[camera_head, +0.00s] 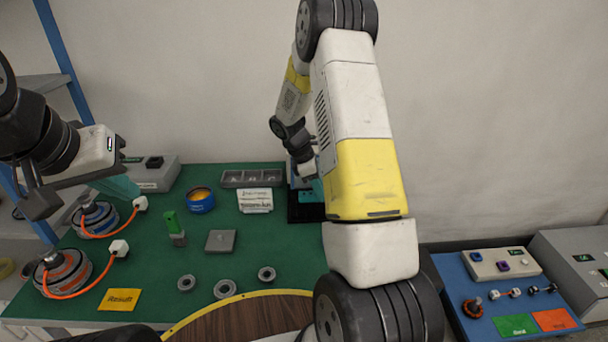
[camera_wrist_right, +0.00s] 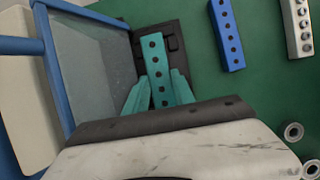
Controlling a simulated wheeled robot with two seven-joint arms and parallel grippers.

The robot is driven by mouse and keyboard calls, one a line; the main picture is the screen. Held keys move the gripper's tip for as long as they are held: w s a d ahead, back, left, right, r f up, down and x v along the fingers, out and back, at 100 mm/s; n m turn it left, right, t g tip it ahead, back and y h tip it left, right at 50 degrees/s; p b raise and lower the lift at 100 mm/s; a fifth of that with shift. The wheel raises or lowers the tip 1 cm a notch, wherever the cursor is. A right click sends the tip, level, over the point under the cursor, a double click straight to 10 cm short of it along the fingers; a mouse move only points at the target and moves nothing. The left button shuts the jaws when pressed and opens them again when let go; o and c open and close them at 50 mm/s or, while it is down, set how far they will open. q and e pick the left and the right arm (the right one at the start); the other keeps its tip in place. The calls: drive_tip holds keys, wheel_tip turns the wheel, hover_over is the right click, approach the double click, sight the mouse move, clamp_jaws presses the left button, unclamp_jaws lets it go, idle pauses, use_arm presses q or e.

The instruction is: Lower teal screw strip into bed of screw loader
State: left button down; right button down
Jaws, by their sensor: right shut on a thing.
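The teal screw strip (camera_wrist_right: 154,62), with a row of dark holes, is held between the teal fingers of my right gripper (camera_wrist_right: 158,92) in the right wrist view. The strip's far end lies over the black bed of the screw loader (camera_wrist_right: 174,45); I cannot tell whether it touches. In the head view the loader's black base (camera_head: 303,213) shows at the green mat's back, partly hidden by my right arm. My left gripper (camera_head: 119,186) hangs at the left above the mat; its finger gap is not clear.
A blue strip (camera_wrist_right: 227,35) and a pale strip (camera_wrist_right: 298,28) lie right of the loader. A blue-framed grey panel (camera_wrist_right: 92,60) stands to its left. Several rings lie at the mat's front.

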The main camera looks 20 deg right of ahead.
drive_tip(key=shift+f, duration=0.1)
idle(0.3)
drive_tip(key=shift+f, duration=0.9)
drive_tip(key=shift+f, duration=0.1)
drive_tip(key=shift+f, duration=0.7)
drive_tip(key=c, duration=1)
unclamp_jaws()
drive_tip(key=shift+o, duration=0.2)
drive_tip(key=shift+w+r, duration=0.1)
drive_tip(key=shift+r, duration=0.05)
